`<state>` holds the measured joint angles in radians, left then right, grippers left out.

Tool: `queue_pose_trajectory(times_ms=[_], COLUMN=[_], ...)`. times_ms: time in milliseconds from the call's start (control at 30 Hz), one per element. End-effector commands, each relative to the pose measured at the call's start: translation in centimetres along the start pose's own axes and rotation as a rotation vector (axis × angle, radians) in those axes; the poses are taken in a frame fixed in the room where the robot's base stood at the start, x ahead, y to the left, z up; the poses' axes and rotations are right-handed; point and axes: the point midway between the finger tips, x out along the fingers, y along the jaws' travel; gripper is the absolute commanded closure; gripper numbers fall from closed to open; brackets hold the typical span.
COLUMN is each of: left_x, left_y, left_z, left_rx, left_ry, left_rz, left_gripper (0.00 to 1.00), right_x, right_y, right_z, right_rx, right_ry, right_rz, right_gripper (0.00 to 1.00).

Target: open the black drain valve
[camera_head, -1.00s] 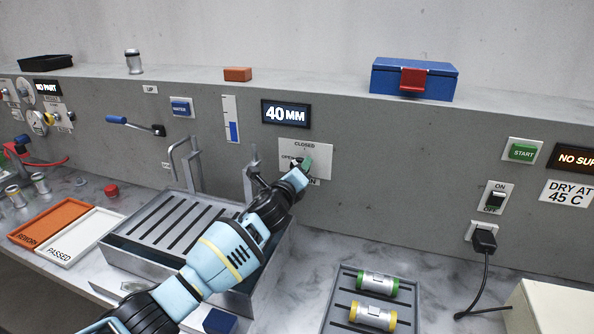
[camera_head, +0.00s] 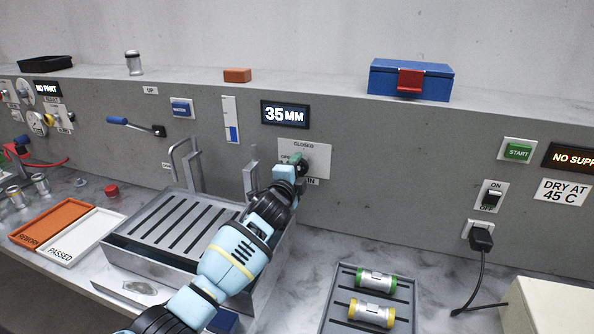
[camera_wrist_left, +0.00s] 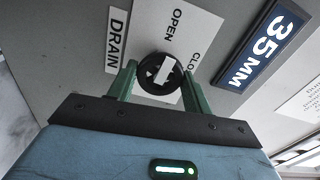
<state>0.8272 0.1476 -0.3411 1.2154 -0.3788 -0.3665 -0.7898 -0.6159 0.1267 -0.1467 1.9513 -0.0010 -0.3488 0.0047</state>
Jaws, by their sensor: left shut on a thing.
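The black drain valve (camera_wrist_left: 160,73) is a round black knob with a white pointer mark, on a white plate (camera_head: 318,160) lettered OPEN and CLOSED. A DRAIN label (camera_wrist_left: 116,40) is beside it in the left wrist view. My left gripper (camera_wrist_left: 160,85) has its two green fingers on either side of the knob and is shut on it. In the head view my left gripper (camera_head: 298,162) is at the plate and hides most of the knob. The display (camera_head: 285,114) above reads 35 MM. My right gripper is not in view.
A grey slotted tank (camera_head: 180,225) stands below and left of the plate, with a metal spout (camera_head: 187,160) behind it. A dark tray (camera_head: 345,300) with two cylinders is to the right. A level gauge (camera_head: 231,120) is on the wall.

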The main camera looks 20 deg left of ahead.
Motion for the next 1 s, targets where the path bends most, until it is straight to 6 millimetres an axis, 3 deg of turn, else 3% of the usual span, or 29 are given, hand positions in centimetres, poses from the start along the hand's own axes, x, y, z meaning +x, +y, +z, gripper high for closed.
queue_pose_trajectory(times_ms=[300, 800, 833, 1000], left_x=[-0.01, -0.01, -0.01, -0.01], left_y=[0.05, 0.05, 0.05, 0.04], left_z=[-0.02, -0.03, -0.03, -0.03], left_rx=[-0.104, -0.122, -0.122, -0.12], left_ry=[0.0, 0.0, 0.0, 0.0], left_rz=[0.001, 0.001, 0.001, 0.001], left_gripper=[0.73, 0.73, 0.47, 0.28], right_x=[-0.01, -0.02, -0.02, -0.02], right_y=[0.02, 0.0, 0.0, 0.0], right_z=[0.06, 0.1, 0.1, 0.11], right_rx=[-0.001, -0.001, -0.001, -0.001], right_ry=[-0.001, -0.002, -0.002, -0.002], right_rz=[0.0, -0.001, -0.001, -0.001], right_gripper=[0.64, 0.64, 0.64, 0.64])
